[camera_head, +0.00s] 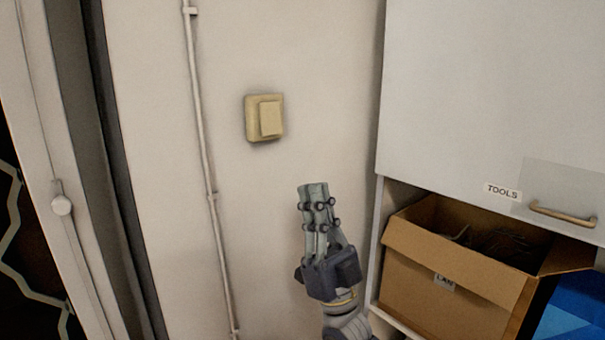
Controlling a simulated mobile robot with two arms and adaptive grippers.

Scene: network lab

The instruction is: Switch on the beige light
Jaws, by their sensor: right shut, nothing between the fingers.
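The beige light switch (270,118) is a square plate with a raised rocker, fixed on the pale wall in the upper middle of the head view. My right gripper (313,188) is below it and a little to its right. Its fingers are shut with nothing between them and point up. The fingertips appear apart from the switch; how far they are from the wall is hard to tell. My left gripper does not show.
A thin conduit (203,150) runs down the wall left of the switch. At right a grey cabinet labelled TOOLS (480,90) hangs above an open cardboard box (440,287) and a blue object (575,310). A door frame (65,170) stands at left. The wall around the switch is clear.

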